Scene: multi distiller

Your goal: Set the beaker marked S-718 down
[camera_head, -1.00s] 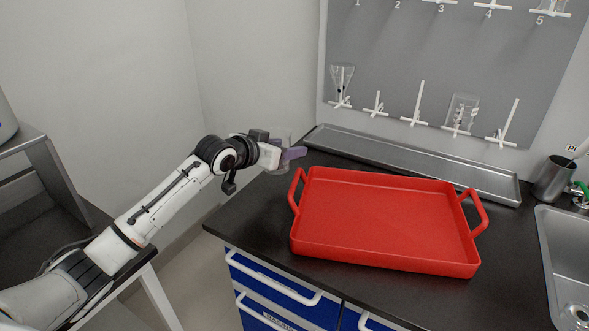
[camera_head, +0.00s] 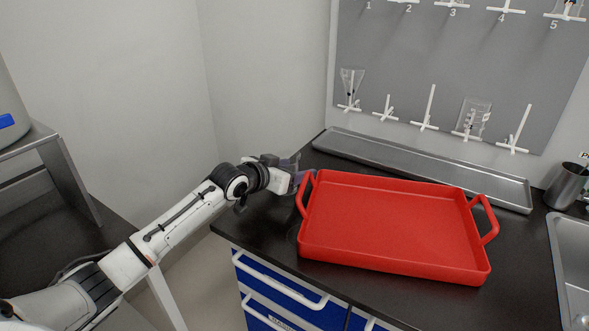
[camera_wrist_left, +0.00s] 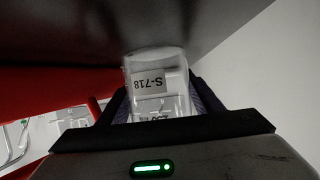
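The clear beaker marked S-718 (camera_wrist_left: 158,83) shows in the left wrist view, its label upside down in the picture. My left gripper (camera_wrist_left: 160,105) has its dark fingers on both sides of the beaker, shut on it. In the head view my left gripper (camera_head: 291,173) is low over the back left of the black counter (camera_head: 262,222), just left of the red tray's left handle. The beaker is hard to make out there. I cannot tell whether its base touches the counter. My right gripper is not in view.
The red tray (camera_head: 390,222) fills the middle of the counter, close to my left gripper. A long grey metal trough (camera_head: 420,168) lies behind it against the wall. A pegboard (camera_head: 400,65) holds glassware. A metal cup (camera_head: 566,186) and a sink (camera_head: 575,270) are at right.

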